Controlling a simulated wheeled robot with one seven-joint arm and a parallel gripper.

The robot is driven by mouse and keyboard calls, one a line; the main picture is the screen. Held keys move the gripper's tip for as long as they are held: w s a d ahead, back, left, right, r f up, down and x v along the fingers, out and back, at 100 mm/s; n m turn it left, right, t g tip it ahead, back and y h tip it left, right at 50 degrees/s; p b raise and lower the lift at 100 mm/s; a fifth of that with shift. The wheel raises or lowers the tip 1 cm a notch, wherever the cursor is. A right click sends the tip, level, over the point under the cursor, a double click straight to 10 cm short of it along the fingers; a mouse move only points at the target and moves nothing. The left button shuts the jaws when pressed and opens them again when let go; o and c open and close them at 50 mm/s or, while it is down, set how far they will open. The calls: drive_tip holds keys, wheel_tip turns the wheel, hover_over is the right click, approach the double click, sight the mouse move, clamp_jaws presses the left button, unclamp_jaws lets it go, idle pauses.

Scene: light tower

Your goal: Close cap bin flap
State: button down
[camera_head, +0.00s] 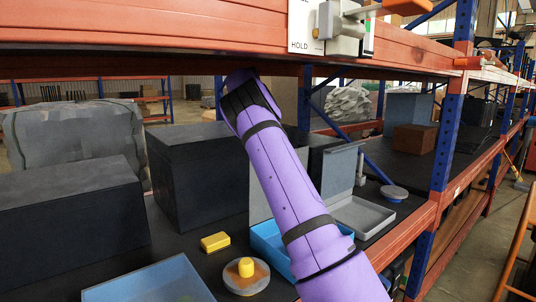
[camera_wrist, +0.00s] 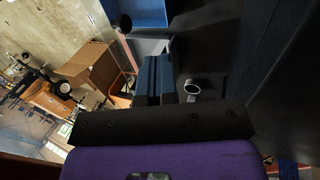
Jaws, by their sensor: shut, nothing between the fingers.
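A shallow grey tray (camera_head: 362,217) sits on the dark shelf right of my arm. A grey panel (camera_head: 341,175) stands upright at its left rear and looks like the raised flap; I cannot tell for sure that this is the cap bin. A blue bin (camera_head: 268,240) is partly hidden behind my purple arm. In the head view my gripper is hidden behind the arm's far end. In the wrist view my gripper (camera_wrist: 157,62) shows two dark blue fingers close together, shut and empty. A grey edge (camera_wrist: 152,46) shows beyond the fingertips; contact cannot be told.
Large dark boxes (camera_head: 198,170) stand left and behind my arm. A yellow block (camera_head: 215,242), a round disc with a yellow knob (camera_head: 246,282) and a blue-edged tray (camera_head: 150,284) are in front. An orange beam (camera_head: 150,30) crosses overhead; a blue post (camera_head: 449,145) stands right.

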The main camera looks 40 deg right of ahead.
drive_tip(key=s+f, duration=0.7)
drive_tip(key=f, duration=0.2)
drive_tip(key=shift+s+a, duration=0.15)
drive_tip(key=shift+a, duration=0.1)
drive_tip(key=shift+s+d+r, duration=0.1)
idle(0.3)
